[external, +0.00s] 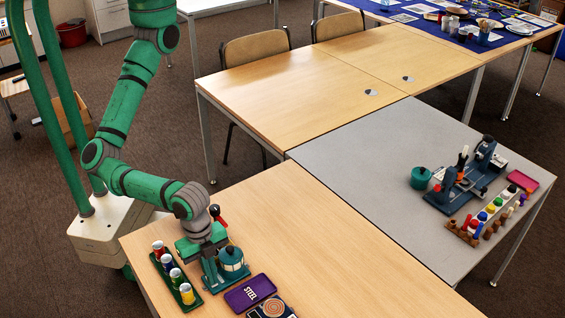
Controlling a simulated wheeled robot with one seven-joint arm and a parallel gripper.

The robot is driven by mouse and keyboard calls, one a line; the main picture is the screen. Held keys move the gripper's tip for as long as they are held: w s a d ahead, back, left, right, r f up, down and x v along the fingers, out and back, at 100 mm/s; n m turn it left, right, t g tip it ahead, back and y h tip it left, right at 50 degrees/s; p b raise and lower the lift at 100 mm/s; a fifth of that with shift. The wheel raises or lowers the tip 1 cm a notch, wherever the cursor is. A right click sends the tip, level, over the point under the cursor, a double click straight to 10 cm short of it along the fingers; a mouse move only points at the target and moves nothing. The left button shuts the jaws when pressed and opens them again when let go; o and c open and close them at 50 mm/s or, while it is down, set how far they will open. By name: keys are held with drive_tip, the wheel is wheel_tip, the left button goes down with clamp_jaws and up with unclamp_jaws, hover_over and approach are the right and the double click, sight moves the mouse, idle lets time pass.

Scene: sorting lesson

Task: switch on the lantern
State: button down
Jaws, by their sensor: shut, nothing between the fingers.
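A small teal lantern (233,263) with pale panes stands on the near wooden table, just right of my gripper. I cannot tell whether it is lit, and its switch cannot be made out. My gripper (209,262) hangs from the green arm, pointing down close beside the lantern's left side. It is shut and empty. At this size I cannot tell whether the fingers touch the lantern or something at its base. A black knob and a red part (218,215) show just behind the gripper.
A green tray (194,303) with several cans stands left of the gripper. A purple tray marked STEEL (250,292) and a dark board with a round disc (273,309) lie to the right. The grey table (385,190) holds a dark device (455,190) and several coloured pieces. The wooden table's middle is clear.

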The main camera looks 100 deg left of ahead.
drive_tip(key=shift+a+f, duration=0.15)
drive_tip(key=shift+f, duration=0.1)
drive_tip(key=shift+s+a, duration=0.55)
drive_tip(key=shift+s, duration=0.1)
drive_tip(key=shift+r, duration=0.1)
wheel_tip(320, 180, up, 14)
drive_tip(key=s+a, duration=0.1)
drive_tip(key=shift+s, duration=0.15)
drive_tip(key=shift+a, duration=0.15)
idle(0.6)
